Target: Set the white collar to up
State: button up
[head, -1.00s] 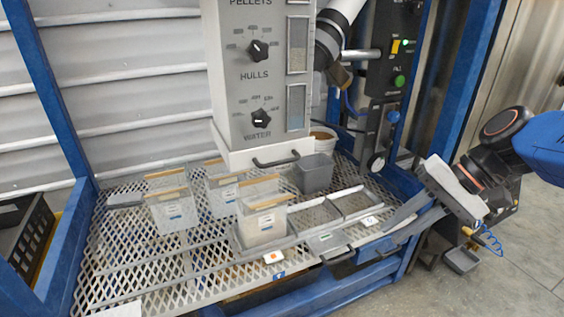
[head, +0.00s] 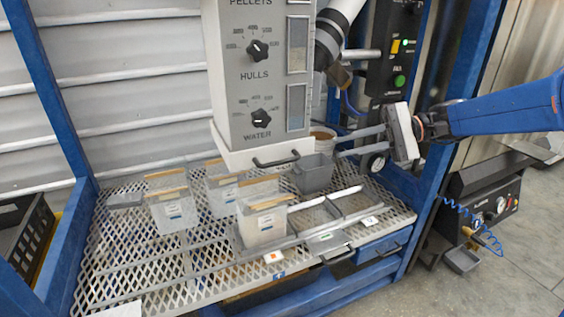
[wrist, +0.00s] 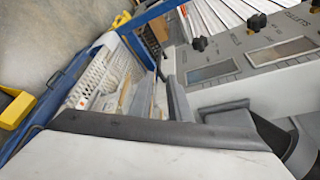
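The white collar (head: 240,158) sits around the bottom of the grey hopper column, just above the mesh deck, with a dark handle (head: 276,160) on its front. My gripper (head: 335,147) is to the right of the collar and handle, apart from both. Its two fingers point left toward the column with a gap between them, and nothing shows held. In the wrist view, the column lies sideways at the right, with its knobs (wrist: 200,44) and windows (wrist: 213,73). I cannot tell the collar clearly there.
Clear bins with tan rims (head: 174,212) and a grey tub (head: 313,174) stand on the mesh deck (head: 200,265). The tub is close below my fingers. A black panel with a green button (head: 399,81) is behind my gripper. A blue frame post (head: 465,90) stands at the right.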

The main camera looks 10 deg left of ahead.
aim_at(289, 160)
jog(key=x, duration=1.6)
jog(key=shift+s+d, duration=0.1)
grip_shut()
